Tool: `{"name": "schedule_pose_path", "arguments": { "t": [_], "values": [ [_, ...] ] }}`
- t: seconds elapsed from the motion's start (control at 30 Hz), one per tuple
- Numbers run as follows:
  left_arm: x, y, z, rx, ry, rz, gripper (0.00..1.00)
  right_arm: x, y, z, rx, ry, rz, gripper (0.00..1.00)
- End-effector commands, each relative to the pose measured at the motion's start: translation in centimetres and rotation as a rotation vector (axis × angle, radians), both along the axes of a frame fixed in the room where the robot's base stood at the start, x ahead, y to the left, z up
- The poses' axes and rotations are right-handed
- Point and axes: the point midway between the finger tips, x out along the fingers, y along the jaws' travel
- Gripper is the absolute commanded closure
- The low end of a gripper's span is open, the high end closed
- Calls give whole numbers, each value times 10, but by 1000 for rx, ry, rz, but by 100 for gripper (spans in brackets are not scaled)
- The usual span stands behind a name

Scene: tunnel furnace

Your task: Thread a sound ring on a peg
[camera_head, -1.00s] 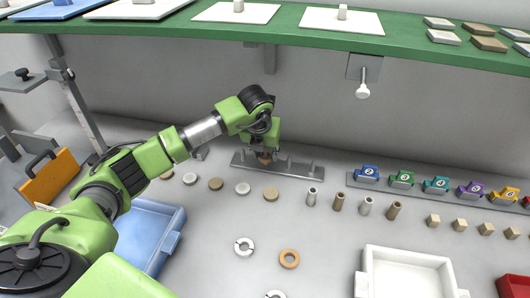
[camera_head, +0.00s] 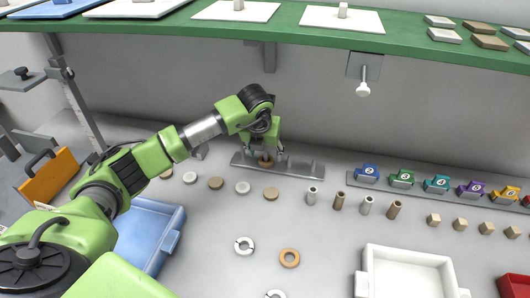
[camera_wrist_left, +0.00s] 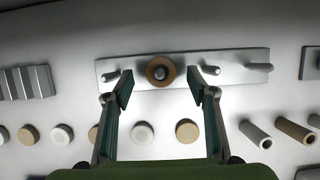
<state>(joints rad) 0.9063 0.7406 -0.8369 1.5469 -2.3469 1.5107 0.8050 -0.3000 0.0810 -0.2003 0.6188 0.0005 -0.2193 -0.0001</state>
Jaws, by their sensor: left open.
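An orange-brown ring (camera_head: 266,163) sits around a peg of the grey metal peg plate (camera_head: 300,169). In the left wrist view the ring (camera_wrist_left: 151,72) encircles the dark peg tip, low at the plate. My left gripper (camera_head: 266,150) is open above it, with a finger on either side, apart from the ring in the wrist view (camera_wrist_left: 161,90). Other pegs on the plate are bare. On the table lie a whole orange ring (camera_head: 289,265) and a white ring with a gap (camera_head: 244,252). Another white ring (camera_head: 276,294) is cut off by the bottom edge. My right gripper is out of view.
Round discs (camera_head: 243,187) and upright cylinders (camera_head: 339,201) stand in front of the plate. A white tray (camera_head: 410,253) is at lower right, a blue tray (camera_head: 168,242) at lower left. A green shelf (camera_head: 280,35) and a wall-mounted peg (camera_head: 363,89) are above.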

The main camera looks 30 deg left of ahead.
Motion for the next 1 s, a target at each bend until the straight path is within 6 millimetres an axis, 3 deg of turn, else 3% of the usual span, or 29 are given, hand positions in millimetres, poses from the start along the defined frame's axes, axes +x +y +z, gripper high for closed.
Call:
{"name": "schedule_pose_path", "arguments": {
  "t": [0.53,0.7,1.0],
  "values": [
    [-36,-10,93,-1,-5,-1,48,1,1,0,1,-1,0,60],
    [-42,-11,106,0,-2,0,48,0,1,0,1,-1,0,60],
    [-43,-11,109,0,-1,0,48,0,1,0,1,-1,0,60]
  ]
}}
